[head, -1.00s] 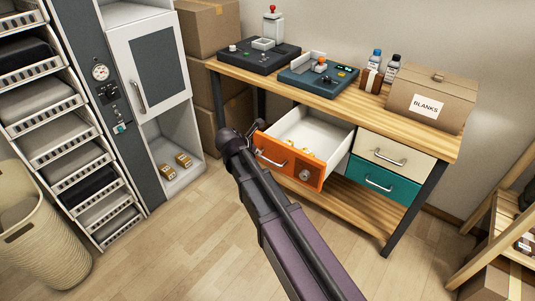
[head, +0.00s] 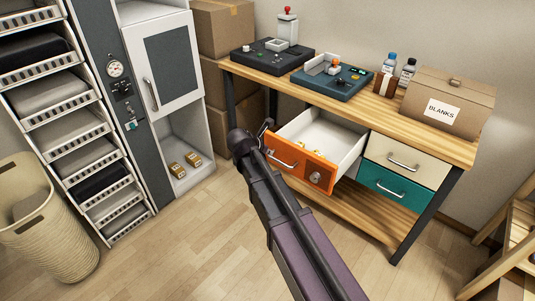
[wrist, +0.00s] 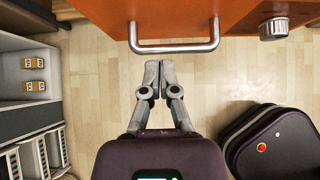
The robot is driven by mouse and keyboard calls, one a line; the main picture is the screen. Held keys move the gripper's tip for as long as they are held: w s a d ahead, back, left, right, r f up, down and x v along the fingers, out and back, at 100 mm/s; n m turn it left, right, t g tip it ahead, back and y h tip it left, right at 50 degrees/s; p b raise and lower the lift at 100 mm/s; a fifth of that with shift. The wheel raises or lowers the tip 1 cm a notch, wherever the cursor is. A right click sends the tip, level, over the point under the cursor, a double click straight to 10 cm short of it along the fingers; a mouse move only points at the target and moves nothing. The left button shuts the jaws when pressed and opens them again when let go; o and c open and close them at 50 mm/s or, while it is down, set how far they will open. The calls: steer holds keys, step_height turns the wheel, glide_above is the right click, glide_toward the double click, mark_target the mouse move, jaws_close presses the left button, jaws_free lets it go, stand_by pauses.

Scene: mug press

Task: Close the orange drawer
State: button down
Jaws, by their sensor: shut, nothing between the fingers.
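The orange drawer (head: 300,168) is pulled well out from under the wooden bench. Its white inside shows, with small yellowish items in it. Its front carries a metal bar handle and a round knob, and it spans the top of the wrist view (wrist: 230,14). My gripper (wrist: 160,66) has its two fingers together with nothing between them. In the wrist view the fingertips are just below the bar handle (wrist: 173,48); I cannot tell whether they touch it. In the head view my gripper is mostly hidden behind my wrist at the drawer front's left end.
A cream drawer (head: 402,158) and a teal drawer (head: 390,188) beside it are shut. A white cabinet (head: 165,95) with an open lower bay stands to the left. A basket (head: 45,225) is at far left. The floor (head: 180,255) in front is clear.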

mark_target(281, 156)
steer(key=shift+b+x, duration=2.55)
steer(key=shift+x, duration=1.45)
steer(key=shift+w, duration=0.15)
